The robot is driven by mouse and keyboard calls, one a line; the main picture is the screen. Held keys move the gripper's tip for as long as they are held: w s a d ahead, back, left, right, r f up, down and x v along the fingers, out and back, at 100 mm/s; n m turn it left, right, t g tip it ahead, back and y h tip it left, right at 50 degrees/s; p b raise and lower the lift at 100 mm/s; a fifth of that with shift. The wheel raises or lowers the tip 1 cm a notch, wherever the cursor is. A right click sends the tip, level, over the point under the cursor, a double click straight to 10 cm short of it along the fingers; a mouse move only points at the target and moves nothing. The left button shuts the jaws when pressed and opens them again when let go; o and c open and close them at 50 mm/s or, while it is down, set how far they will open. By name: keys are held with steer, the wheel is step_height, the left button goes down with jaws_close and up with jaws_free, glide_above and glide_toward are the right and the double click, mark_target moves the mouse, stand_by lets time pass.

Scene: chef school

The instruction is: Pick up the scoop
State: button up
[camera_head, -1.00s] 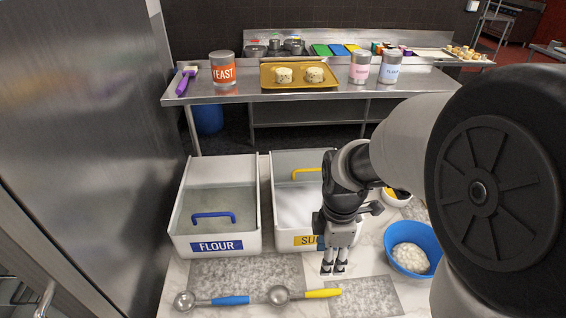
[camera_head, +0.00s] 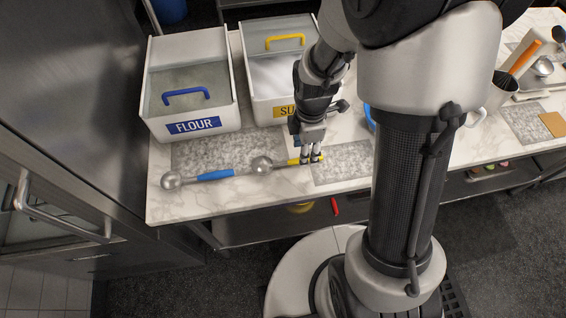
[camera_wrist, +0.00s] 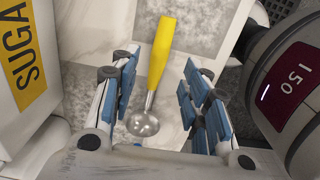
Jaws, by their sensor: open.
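A metal scoop with a yellow handle (camera_wrist: 161,52) lies on the counter; its round bowl (camera_head: 262,165) points left in the head view. My gripper (camera_head: 310,157) is open with its fingertips at the yellow handle, which they partly hide. In the wrist view the scoop lies between the two blue-padded fingers of the gripper (camera_wrist: 160,105), with gaps on both sides. A second metal scoop with a blue handle (camera_head: 215,175) lies to the left on the same counter.
A flour bin (camera_head: 193,126) and a sugar bin (camera_head: 272,111) stand just behind the scoops. Grey speckled mats (camera_head: 345,163) lie on the white marble counter (camera_head: 180,208). A mug-like holder (camera_head: 500,87) with utensils stands at the right.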

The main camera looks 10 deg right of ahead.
mark_target(288, 163)
step_height(288, 163, down, 4)
steer(key=shift+w+f+b, duration=0.15)
steer(key=shift+f+b, duration=0.05)
steer(key=shift+b, duration=0.55)
steer(key=shift+r, duration=0.1)
jaws_close()
